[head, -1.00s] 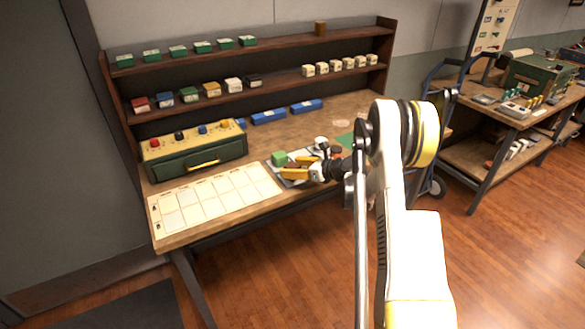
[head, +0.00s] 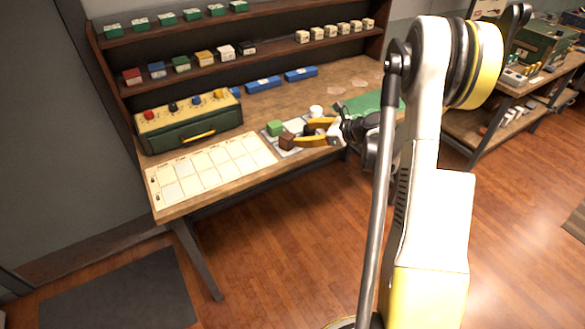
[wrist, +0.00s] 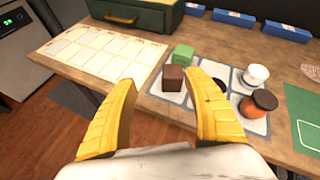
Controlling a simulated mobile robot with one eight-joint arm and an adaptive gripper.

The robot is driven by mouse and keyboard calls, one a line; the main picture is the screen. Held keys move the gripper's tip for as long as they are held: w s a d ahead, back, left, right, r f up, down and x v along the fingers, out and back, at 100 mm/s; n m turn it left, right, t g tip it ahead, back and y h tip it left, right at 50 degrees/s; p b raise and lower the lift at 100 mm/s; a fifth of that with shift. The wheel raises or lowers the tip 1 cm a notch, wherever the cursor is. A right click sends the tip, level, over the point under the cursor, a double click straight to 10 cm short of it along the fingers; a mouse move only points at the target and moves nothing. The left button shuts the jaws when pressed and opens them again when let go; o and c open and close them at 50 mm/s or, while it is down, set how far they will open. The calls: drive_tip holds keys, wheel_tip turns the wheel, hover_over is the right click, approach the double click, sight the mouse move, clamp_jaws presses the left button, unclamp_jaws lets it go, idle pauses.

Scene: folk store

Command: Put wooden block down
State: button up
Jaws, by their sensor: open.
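The wooden block (head: 287,141) is a dark brown cube. It rests on a grey sectioned mat (head: 270,133) on the workbench, in front of a green block (head: 274,128). My gripper (head: 304,134) is open, just right of the brown block in the head view. In the wrist view, the brown block (wrist: 173,78) stands beyond and between the yellow fingers (wrist: 158,88), apart from them. The green block (wrist: 184,54) is behind it. A white-topped item (wrist: 255,76) and an orange jar with a dark lid (wrist: 258,104) stand on the mat's right side.
A cream grid sheet (head: 212,168) lies left of the mat. A green toolbox (head: 188,124) stands behind it, with blue trays (head: 263,84) farther back. A green mat (head: 370,103) lies to the right. Shelves (head: 280,50) hold several small boxes.

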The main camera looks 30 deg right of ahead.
drive_tip(key=s+a+r+n+g+h, duration=0.1)
drive_tip(key=s+a+r+n+g, duration=0.1)
drive_tip(key=s+a+r+n, duration=0.55)
drive_tip(key=s+a+r+n+g+h, duration=0.1)
drive_tip(key=s+a+r+n+g, duration=0.2)
drive_tip(key=a+n, duration=0.5)
drive_tip(key=s+a+r+n+h, duration=0.1)
drive_tip(key=s+a+n, duration=0.2)
drive_tip(key=s+n, duration=0.3)
drive_tip(key=s+a+r+n+h, duration=0.1)
drive_tip(key=s+a+n+h, duration=0.1)
drive_tip(key=s+a+n, duration=0.2)
drive_tip(key=s+n, duration=0.3)
drive_tip(key=s, duration=0.5)
drive_tip(key=shift+s+a+r+t+h, duration=0.2)
drive_tip(key=shift+a+r+t+h, duration=0.1)
drive_tip(key=shift+t, duration=0.1)
